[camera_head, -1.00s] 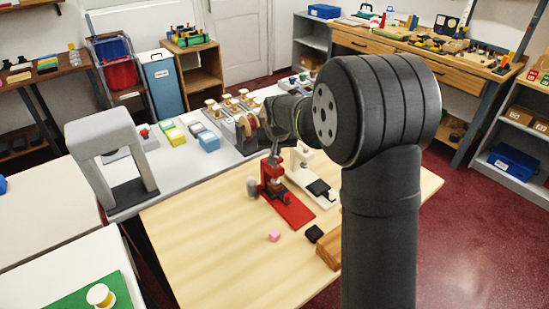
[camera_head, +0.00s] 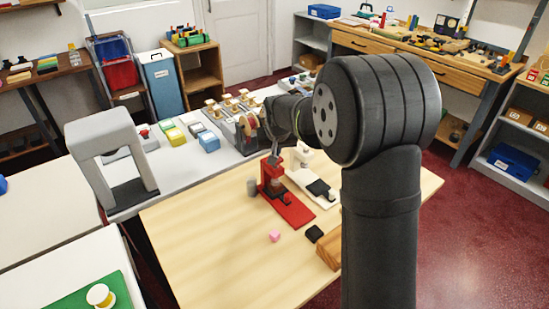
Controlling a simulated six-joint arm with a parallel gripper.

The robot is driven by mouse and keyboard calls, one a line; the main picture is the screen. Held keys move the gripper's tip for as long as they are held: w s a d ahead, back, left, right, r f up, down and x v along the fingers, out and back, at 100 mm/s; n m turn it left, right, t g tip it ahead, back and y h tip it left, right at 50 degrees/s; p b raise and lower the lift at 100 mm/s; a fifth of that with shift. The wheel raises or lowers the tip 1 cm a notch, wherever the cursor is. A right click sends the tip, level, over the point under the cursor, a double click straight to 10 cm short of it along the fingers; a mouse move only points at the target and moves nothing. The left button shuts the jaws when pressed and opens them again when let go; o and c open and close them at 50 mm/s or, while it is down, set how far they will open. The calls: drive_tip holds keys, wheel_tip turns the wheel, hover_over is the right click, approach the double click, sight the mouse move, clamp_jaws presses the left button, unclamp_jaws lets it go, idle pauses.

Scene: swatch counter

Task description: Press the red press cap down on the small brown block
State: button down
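The red press (camera_head: 291,211) stands on the light wooden table, its base pointing toward the lower right. Its upright head (camera_head: 269,171) is at the back end, and the red press cap is partly hidden and hard to make out there. A small brownish patch (camera_head: 278,186) shows low in the press head, under the cap; it looks like the small brown block. My gripper (camera_head: 273,159) is directly above the press head, pointing down, at or very close to its top. Contact and finger opening are too small to tell.
A white press (camera_head: 319,188) with a black pad stands just right of the red one. A grey cylinder (camera_head: 252,187) is close on the left. A pink block (camera_head: 274,236), a black block (camera_head: 314,233) and a wooden piece (camera_head: 329,250) lie in front. The table's left front is clear.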

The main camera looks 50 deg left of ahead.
wheel_tip(320, 180, up, 7)
idle(0.7)
